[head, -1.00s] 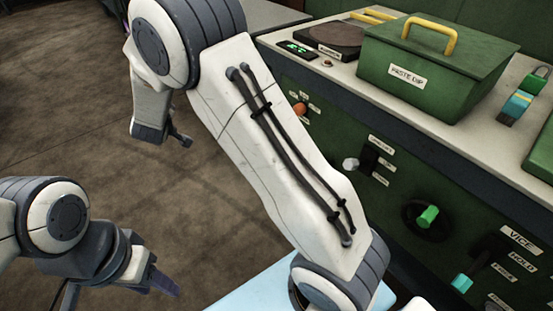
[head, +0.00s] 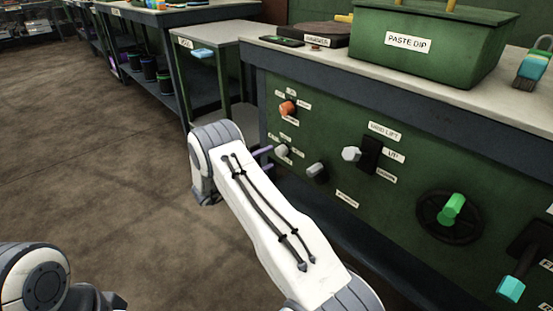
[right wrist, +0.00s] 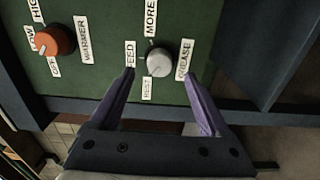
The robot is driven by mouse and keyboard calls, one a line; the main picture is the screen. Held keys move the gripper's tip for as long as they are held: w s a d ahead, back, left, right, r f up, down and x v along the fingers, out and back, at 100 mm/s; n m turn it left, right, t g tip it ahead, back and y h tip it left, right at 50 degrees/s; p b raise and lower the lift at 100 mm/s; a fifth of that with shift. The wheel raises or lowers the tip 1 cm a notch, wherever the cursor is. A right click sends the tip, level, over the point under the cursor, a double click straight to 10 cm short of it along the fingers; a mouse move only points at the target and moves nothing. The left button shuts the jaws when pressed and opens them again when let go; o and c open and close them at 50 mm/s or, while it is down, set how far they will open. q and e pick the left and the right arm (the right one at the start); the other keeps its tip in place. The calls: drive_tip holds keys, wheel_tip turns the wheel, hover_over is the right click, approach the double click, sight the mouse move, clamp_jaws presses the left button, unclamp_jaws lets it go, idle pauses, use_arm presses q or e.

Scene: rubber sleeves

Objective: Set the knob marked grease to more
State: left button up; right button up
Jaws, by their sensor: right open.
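The grease knob (right wrist: 158,62) is a pale grey round knob on the green panel, with labels reading FEED, MORE, GREASE and REST around it in the right wrist view. A small pointer on it seems to lean toward MORE, but I cannot tell its exact setting. In the head view the knob (head: 282,151) is left of centre. My right gripper (right wrist: 160,76) is open, its purple fingers on either side of the knob, with no clear contact. In the head view its fingers (head: 265,152) are partly hidden behind my arm.
An orange knob (head: 287,107) sits above the grease knob. A paste dip box (head: 430,45) stands on the bench.

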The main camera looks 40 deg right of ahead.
sight(278, 153)
drive_tip(key=d, duration=0.1)
drive_tip(key=d+b, duration=0.1)
drive_tip(key=d, duration=0.2)
drive_tip(key=shift+w+d, duration=0.25)
drive_tip(key=shift+d, duration=0.15)
clamp_jaws()
